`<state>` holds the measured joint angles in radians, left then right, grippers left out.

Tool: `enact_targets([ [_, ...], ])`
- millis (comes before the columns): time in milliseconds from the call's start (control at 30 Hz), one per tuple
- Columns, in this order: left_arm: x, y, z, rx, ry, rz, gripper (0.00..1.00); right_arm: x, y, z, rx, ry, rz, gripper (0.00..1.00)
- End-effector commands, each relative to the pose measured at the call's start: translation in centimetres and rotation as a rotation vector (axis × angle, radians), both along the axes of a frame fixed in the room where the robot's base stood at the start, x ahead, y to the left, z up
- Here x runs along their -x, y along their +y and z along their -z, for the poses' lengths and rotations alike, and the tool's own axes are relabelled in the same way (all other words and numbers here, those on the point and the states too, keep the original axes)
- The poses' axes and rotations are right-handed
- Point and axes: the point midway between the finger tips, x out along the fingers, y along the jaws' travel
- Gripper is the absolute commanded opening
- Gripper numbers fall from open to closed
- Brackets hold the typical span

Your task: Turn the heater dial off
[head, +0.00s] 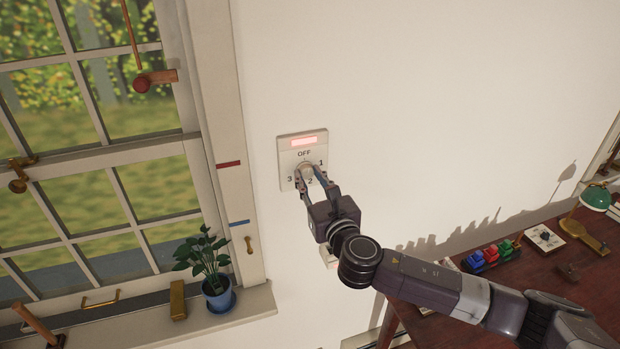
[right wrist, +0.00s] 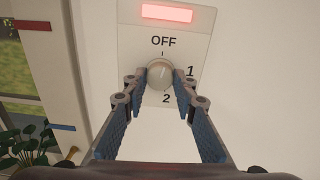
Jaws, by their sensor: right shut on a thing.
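The heater dial (head: 305,171) is a pale round knob on a white wall plate (head: 288,143) marked OFF at the top, 1 at the right, 2 at the bottom and 3 at the left. A lit pinkish-red lamp shows above OFF. My right gripper (head: 307,174) is shut on the dial, one finger on each side. In the right wrist view the dial (right wrist: 160,74) sits between the fingertips (right wrist: 161,84). A small dark tick is on the plate below OFF; which mark the knob itself points to I cannot tell. My left gripper is not in view.
A window with a sill (head: 255,302) is at the left, with a potted plant (head: 218,290) on it. A dark red desk (head: 540,275) with a green lamp (head: 596,197) and small colored objects is at the lower right. The wall around the plate is clear.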

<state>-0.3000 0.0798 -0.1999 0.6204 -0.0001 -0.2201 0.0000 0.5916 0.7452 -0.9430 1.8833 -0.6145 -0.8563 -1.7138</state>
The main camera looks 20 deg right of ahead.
Motion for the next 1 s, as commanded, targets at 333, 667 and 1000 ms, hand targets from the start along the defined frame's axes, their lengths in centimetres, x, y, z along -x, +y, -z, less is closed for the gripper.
enact_targets([
  [333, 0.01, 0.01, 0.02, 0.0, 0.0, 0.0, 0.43, 0.06, -0.01, 0.33, 0.176, 0.0, -0.001, 0.01],
  [667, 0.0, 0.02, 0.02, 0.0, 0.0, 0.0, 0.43, 0.07, 0.01, 0.37, 0.222, 0.0, -0.001, 0.01],
  [1000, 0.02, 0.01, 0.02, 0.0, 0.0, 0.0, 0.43, 0.07, -0.01, 0.4, 0.222, 0.0, -0.001, 0.29],
])
